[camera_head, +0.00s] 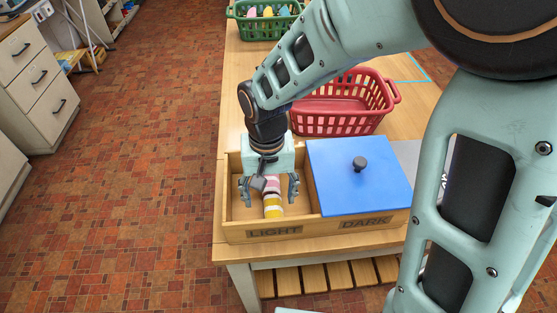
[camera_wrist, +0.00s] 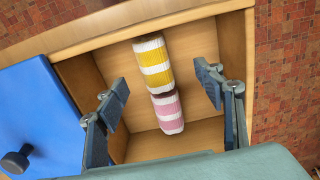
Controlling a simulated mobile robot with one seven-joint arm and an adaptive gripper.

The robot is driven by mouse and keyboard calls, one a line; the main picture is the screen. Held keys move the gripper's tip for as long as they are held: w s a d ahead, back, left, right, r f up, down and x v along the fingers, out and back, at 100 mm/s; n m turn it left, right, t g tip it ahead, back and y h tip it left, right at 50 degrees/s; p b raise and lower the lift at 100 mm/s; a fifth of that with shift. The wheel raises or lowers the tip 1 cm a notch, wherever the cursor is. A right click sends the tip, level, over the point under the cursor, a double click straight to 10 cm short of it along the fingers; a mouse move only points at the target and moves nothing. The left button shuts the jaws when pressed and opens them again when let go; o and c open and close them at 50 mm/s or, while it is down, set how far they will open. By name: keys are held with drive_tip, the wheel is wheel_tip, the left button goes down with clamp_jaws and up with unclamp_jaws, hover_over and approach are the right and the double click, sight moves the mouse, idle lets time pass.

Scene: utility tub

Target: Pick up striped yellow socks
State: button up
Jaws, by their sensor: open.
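The striped yellow socks (camera_wrist: 153,62), a yellow and white roll, lie in the LIGHT compartment of the wooden box (camera_head: 235,229). They also show in the head view (camera_head: 273,207), towards the compartment's front wall. A pink and white striped roll (camera_wrist: 167,112) lies end to end with them, touching or nearly so. My gripper (camera_wrist: 166,84) is open over the compartment, with one finger on each side of the rolls and clear gaps between. In the head view my gripper (camera_head: 268,190) points down into the compartment and partly hides the pink roll.
A blue lid (camera_head: 345,190) with a dark knob covers the DARK compartment at right. A red basket (camera_head: 345,107) stands behind the box. A green basket (camera_head: 268,25) with colourful items stands at the far end of the table. The compartment walls are close around my fingers.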

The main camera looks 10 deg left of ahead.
sight(272, 207)
drive_tip(key=shift+d+f, duration=0.15)
drive_tip(key=shift+f, duration=1.45)
drive_tip(key=shift+d+f, duration=0.1)
drive_tip(key=shift+f, duration=1.45)
drive_tip(key=c, duration=1.2)
